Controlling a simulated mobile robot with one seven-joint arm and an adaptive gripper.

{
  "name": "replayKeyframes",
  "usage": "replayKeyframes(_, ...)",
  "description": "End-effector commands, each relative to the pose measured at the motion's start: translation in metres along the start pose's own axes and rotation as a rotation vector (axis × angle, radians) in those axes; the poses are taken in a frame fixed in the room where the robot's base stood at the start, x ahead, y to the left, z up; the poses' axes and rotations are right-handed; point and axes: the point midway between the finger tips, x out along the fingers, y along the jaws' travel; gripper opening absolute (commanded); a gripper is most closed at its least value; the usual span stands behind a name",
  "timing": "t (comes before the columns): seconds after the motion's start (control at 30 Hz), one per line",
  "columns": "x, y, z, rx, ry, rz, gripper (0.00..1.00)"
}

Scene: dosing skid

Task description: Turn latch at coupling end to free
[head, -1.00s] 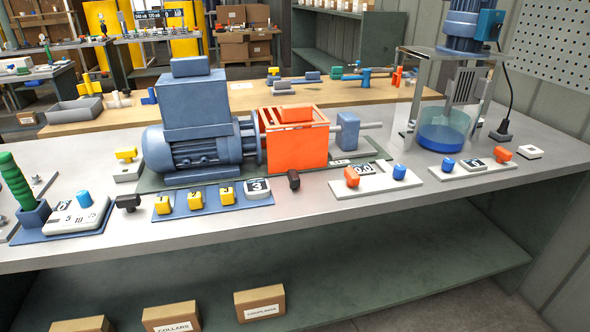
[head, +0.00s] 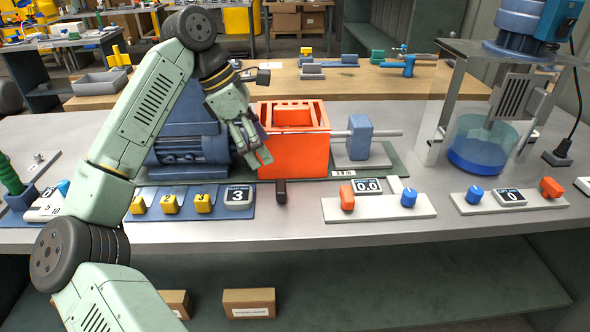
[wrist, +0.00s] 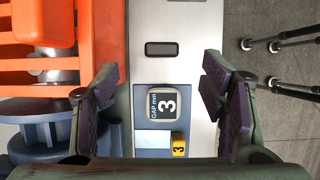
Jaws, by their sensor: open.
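A small black latch (head: 281,190) stands on the bench's front strip, just in front of the orange coupling guard (head: 293,150). In the wrist view the latch (wrist: 161,49) shows as a dark rounded block on pale metal, beyond the fingertips and apart from them. My gripper (head: 252,146) hangs up and left of the latch, in front of the guard's left edge and the motor. In the wrist view my gripper (wrist: 162,95) is open and empty, its fingers wide apart. The guard (wrist: 40,60) fills the left of that view.
The gap display (head: 239,197) reading 3 and several yellow numbered knobs (head: 170,204) lie left of the latch. A white panel (head: 390,209) with orange and blue knobs lies right. The blue motor (head: 188,150) stands behind. Bare bench lies around the latch.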

Motion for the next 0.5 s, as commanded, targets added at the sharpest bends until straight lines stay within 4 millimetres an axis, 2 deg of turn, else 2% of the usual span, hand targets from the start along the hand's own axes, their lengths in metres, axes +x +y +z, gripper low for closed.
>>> replayKeyframes(0.07,0.003,0.0,-0.009,-0.008,0.034,-0.013,0.66)
replayKeyframes(0.17,0.012,-0.001,-0.01,-0.008,0.037,-0.017,0.66)
replayKeyframes(0.5,0.074,-0.002,-0.01,-0.007,0.03,-0.017,0.66)
